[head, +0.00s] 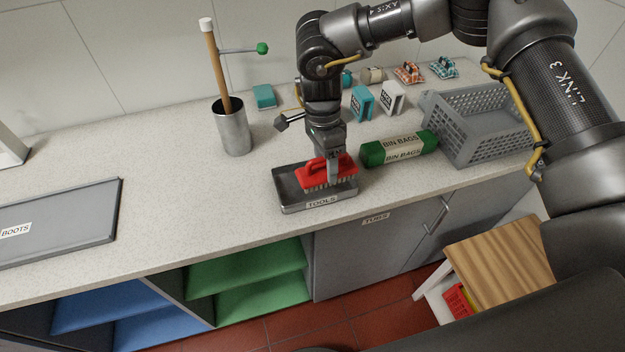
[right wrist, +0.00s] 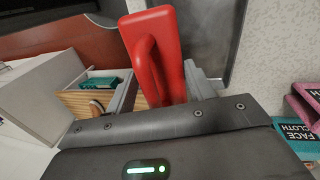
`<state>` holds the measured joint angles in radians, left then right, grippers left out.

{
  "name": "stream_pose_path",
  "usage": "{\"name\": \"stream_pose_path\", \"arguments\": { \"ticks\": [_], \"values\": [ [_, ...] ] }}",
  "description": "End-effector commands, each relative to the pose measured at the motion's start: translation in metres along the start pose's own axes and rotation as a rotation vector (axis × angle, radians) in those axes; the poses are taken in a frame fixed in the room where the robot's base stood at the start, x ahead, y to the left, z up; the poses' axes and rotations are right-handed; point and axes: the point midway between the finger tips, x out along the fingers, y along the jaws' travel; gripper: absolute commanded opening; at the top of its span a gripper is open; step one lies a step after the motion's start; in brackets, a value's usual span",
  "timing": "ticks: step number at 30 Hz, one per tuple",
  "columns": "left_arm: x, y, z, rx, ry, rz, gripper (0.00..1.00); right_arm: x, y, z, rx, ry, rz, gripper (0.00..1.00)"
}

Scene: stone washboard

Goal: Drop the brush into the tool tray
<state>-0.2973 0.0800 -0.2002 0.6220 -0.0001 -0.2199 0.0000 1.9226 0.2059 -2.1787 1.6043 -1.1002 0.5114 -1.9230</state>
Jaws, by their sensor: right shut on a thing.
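The red brush (head: 322,174) with pale bristles is over the grey tool tray (head: 290,206), which is labelled TOOLS and sits on the counter near its front edge. My right gripper (head: 333,172) comes down from above and is shut on the brush. In the right wrist view the brush's red handle (right wrist: 152,50) stands between the fingers. The brush lies within the tray's outline in the head view; I cannot tell whether its bristles touch the tray floor. My left gripper is in neither view.
A green roll of bin bags (head: 398,148) lies right of the tray, with a grey basket (head: 480,130) beyond it. A metal cup (head: 231,130) holding a wooden stick stands behind left. A boot tray (head: 60,222) lies far left. The counter between is clear.

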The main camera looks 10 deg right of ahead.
Motion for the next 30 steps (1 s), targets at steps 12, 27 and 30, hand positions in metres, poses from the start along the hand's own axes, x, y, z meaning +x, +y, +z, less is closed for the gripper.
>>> {"name": "stream_pose_path", "arguments": {
  "ticks": [12, 27, 30],
  "values": [
    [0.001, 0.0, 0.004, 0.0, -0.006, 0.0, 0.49, -0.011, -0.029, 0.004, 0.202, -0.04, 0.002, 0.25],
    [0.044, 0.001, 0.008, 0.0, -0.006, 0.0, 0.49, 0.037, -0.037, 0.004, 0.2, -0.038, 0.001, 0.25],
    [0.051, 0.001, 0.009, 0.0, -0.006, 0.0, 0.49, 0.045, -0.039, 0.004, 0.199, -0.039, 0.001, 0.25]
  ]
}}
